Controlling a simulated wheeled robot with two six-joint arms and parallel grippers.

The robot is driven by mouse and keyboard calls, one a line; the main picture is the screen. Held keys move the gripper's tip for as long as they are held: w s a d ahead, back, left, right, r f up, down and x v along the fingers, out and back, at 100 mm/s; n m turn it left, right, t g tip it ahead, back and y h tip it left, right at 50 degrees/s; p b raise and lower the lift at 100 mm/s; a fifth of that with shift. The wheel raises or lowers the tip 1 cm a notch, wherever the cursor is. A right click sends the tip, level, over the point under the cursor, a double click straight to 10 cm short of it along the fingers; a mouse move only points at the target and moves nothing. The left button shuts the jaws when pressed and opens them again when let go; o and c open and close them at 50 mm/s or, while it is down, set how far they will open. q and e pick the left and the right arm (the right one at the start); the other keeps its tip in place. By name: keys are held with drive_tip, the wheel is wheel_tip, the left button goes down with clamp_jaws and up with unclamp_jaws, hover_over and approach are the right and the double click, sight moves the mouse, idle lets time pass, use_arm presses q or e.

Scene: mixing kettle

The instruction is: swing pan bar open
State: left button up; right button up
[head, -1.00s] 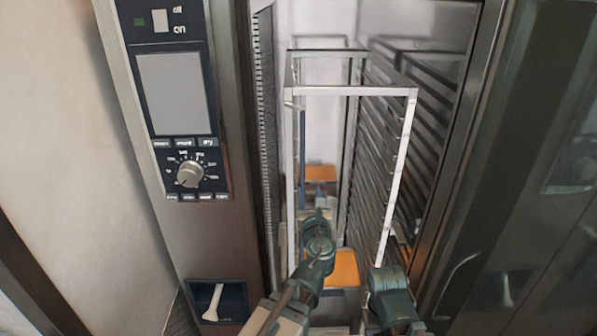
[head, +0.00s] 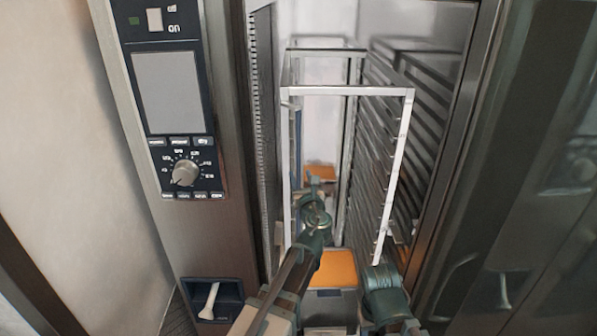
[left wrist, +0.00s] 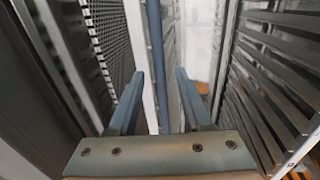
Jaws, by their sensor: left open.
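The pan bar is a thin blue upright bar (head: 298,135) at the left side of the silver rack (head: 350,92) inside the open cabinet. In the left wrist view the blue bar (left wrist: 156,60) stands upright between the lines of my two fingers, nearer the left one. My left gripper (left wrist: 158,75) is open, with a clear gap between its fingers, and I see no contact with the bar. In the head view my left gripper (head: 314,182) reaches into the rack's frame, small and partly hidden by its own arm. My right gripper is out of view; only part of that arm shows.
A control panel with a screen (head: 168,92) and knob (head: 185,173) is at the left. A white handle (head: 209,300) sits in a dark recess below it. Ribbed shelf rails (head: 400,125) line the cabinet's right side. An orange surface (head: 335,268) lies low inside.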

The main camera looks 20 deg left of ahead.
sight(299, 172)
use_arm(q)
drive_tip(key=shift+x, duration=1.9)
clamp_jaws()
